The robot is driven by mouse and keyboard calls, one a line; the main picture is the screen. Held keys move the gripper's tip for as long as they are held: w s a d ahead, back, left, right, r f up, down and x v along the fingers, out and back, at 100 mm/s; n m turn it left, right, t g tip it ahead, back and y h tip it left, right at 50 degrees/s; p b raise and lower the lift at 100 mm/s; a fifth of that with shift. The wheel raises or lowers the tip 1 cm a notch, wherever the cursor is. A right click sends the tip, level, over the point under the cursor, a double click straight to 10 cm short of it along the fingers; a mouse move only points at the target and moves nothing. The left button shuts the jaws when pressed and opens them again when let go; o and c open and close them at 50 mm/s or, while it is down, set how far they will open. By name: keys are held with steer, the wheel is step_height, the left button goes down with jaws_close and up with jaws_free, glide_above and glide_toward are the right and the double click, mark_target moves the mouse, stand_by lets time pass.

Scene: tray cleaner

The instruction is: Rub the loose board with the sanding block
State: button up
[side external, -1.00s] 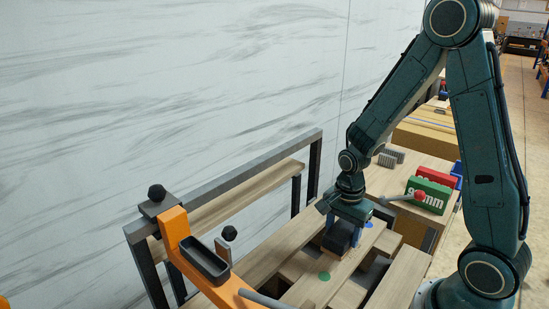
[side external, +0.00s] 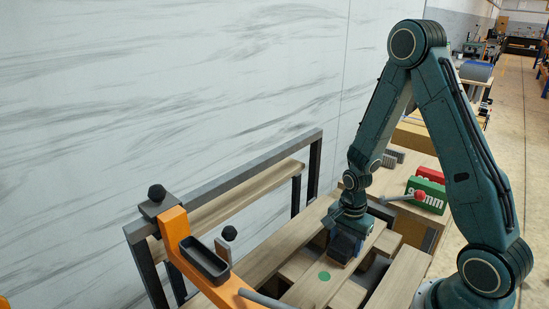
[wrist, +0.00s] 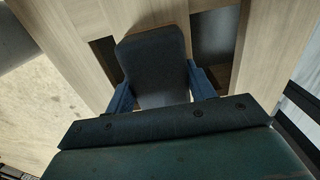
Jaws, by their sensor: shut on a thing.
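My gripper (side external: 346,232) is shut on a dark sanding block (side external: 341,247), with a blue finger on each side of it. The block (wrist: 152,58) also shows between the fingers in the wrist view. The block is over the pale wooden board with a green dot (side external: 324,275), and its lower edge looks at or very near the board's surface. I cannot tell for certain whether it touches. The board (side external: 309,287) lies across wooden slats, and its far part is hidden by my gripper.
An orange bracket (side external: 193,238) with a dark tray (side external: 208,262) stands at the front left, beside a dark frame (side external: 228,181). Red and green boxes (side external: 426,195) and a red-headed tool (side external: 420,196) lie at the right. Gaps show between the slats.

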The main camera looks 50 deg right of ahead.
mark_target(340, 247)
steer(key=shift+d, duration=4.3)
steer(key=shift+a, duration=6.05)
steer(key=shift+c, duration=0.3)
steer(key=shift+r, duration=4.2)
steer(key=shift+w+d, duration=0.1)
